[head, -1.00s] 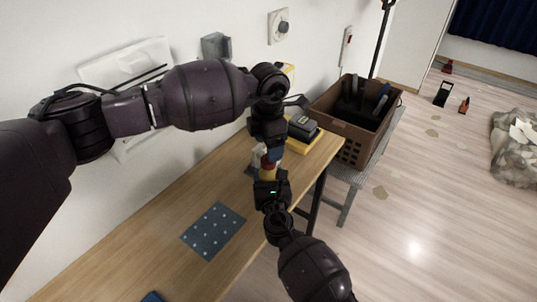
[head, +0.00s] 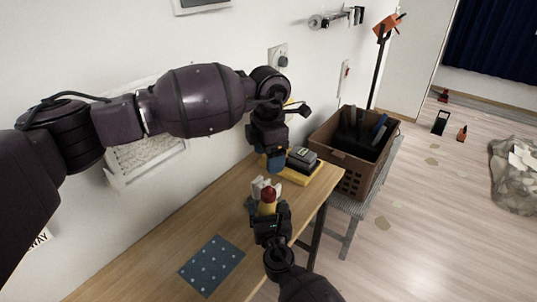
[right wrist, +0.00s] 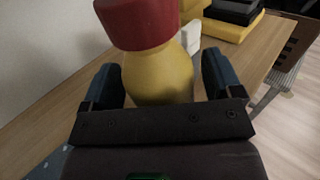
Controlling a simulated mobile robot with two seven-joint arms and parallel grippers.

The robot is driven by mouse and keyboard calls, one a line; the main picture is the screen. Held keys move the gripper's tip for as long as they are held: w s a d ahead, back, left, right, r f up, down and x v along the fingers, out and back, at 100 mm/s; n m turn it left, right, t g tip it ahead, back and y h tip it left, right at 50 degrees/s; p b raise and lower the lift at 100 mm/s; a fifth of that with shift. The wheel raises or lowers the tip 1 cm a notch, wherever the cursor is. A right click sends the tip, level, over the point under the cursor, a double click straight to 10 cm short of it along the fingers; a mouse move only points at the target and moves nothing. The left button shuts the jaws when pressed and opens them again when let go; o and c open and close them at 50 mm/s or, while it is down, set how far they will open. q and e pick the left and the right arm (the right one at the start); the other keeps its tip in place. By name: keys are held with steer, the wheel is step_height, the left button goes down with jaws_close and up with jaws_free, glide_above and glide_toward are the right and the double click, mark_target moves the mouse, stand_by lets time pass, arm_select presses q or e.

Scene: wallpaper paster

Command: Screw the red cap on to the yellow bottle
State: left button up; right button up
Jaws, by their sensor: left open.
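The yellow bottle (head: 267,208) stands upright on the near side of the wooden table. The red cap (head: 268,194) sits on top of it; how tightly it sits cannot be told. In the right wrist view the yellow bottle (right wrist: 158,75) is between the blue fingers with the red cap (right wrist: 140,22) above. My right gripper (head: 268,212) is shut around the bottle's body; it fills the lower middle of the right wrist view (right wrist: 160,85). My left gripper (head: 275,162) is open, above and beyond the cap, apart from it, with its blue fingertips pointing down.
A white object (head: 258,187) stands just behind the bottle. A yellow tray or case with a black-and-grey device (head: 301,158) lies at the table's far end. A brown crate (head: 343,163) stands beyond on a grey bench. A blue dotted mat (head: 212,265) lies nearer; bare tabletop surrounds it.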

steer(key=shift+s, duration=0.1)
steer(key=s, duration=0.3)
steer(key=s+d, duration=0.1)
steer(key=s, duration=0.6)
steer(key=shift+s+d+p, duration=0.25)
steer(key=shift+d+p, duration=0.1)
steer(key=shift+p, duration=0.05)
steer(key=shift+s, duration=0.1)
